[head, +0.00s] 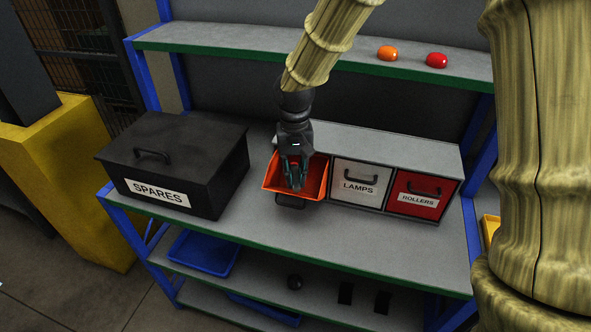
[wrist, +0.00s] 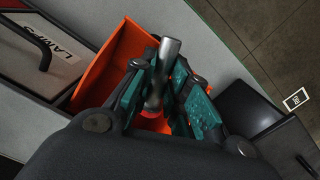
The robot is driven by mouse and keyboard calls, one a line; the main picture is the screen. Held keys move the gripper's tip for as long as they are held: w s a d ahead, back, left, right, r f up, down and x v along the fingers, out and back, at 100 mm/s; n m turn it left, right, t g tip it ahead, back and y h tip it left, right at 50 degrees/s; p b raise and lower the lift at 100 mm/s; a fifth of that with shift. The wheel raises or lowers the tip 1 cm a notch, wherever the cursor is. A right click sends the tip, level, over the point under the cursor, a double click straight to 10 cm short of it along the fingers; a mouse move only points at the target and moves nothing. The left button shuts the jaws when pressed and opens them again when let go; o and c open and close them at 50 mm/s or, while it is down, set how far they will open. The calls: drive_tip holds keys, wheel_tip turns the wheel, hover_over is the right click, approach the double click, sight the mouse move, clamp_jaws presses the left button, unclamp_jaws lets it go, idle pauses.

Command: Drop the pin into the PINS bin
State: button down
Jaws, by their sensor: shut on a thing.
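My gripper (head: 295,182) points down over an open orange drawer bin (head: 316,178) at the left end of the drawer row. In the wrist view, my gripper (wrist: 162,85) is shut on a grey metal pin (wrist: 169,60) with a reddish part lower down, between the teal finger pads. The pin is above or within the orange bin (wrist: 108,62); its exact height cannot be told. In the head view the pin is hidden by the fingers. The front label of the orange bin is not readable, so the word PINS does not show.
A white LAMPS drawer (head: 360,184) and a red ROLLERS drawer (head: 421,195) are closed at the right. A black SPARES box (head: 180,160) stands at the left. An orange item (head: 387,53) and a red item (head: 437,60) lie on the upper shelf (head: 220,38).

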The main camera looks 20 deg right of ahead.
sight(296, 168)
drive_tip(key=w, duration=0.1)
drive_tip(key=w+d+p, duration=0.1)
drive_tip(key=w, duration=0.1)
drive_tip(key=shift+f, duration=0.15)
drive_tip(key=shift+f+p, duration=0.9)
drive_tip(key=shift+f, duration=0.05)
drive_tip(key=shift+f+p, duration=0.3)
drive_tip(key=shift+f, duration=0.5)
drive_tip(key=shift+f, duration=0.15)
drive_tip(key=c, duration=1.4)
unclamp_jaws()
drive_tip(key=shift+r, duration=0.2)
drive_tip(key=shift+w+r+b, duration=0.2)
drive_tip(key=shift+r+b, duration=1.2)
drive_tip(key=shift+r, duration=1.6)
drive_tip(key=shift+w+r+b, duration=0.15)
drive_tip(key=shift+r+b, duration=1.2)
drive_tip(key=shift+r, duration=1.6)
